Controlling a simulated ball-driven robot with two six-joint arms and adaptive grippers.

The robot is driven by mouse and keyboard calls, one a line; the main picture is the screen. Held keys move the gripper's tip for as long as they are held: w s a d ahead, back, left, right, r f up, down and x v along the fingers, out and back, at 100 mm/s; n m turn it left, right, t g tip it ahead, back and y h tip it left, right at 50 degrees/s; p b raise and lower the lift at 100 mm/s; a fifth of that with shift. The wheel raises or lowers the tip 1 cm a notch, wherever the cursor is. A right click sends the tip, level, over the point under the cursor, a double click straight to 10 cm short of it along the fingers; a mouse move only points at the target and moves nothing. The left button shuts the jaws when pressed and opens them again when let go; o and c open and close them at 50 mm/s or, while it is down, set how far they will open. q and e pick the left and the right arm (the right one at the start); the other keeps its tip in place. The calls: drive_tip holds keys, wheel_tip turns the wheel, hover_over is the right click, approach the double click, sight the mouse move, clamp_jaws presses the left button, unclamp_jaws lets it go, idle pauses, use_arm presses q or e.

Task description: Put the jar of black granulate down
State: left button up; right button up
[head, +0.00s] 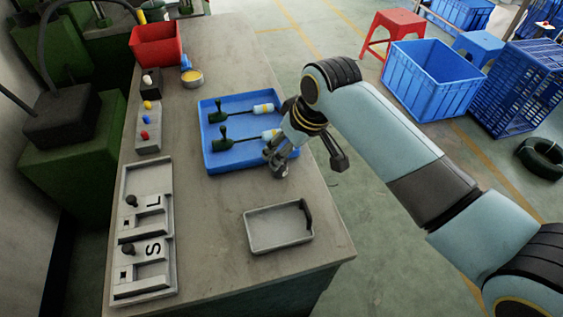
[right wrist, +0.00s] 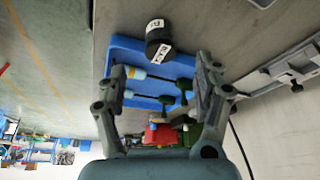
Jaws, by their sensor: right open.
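The jar of black granulate (right wrist: 158,42), black with white labels, shows in the right wrist view just beyond the fingertips and between their lines. In that picture it overlaps the rim of the blue tray (head: 213,160); I cannot tell whether it stands inside or beside it. I cannot make out the jar in the head view, where my gripper covers that area. My right gripper (head: 307,164) is open, with no contact with the jar visible. It hangs at the tray's right near corner, and its spread fingers show in the right wrist view (right wrist: 162,70). My left gripper is not in view.
Two green-and-black levered tools (head: 222,140) with whitish ends lie in the blue tray. A grey tray (head: 280,228) lies nearer on the table, and a grey fixture (head: 145,225) lies on the left. A red bin (head: 157,45) stands at the back.

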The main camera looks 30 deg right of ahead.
sight(282, 172)
drive_tip(key=x, duration=0.7)
drive_tip(key=shift+w+a, duration=0.1)
drive_tip(key=shift+r, duration=0.1)
drive_tip(key=c, duration=1.4)
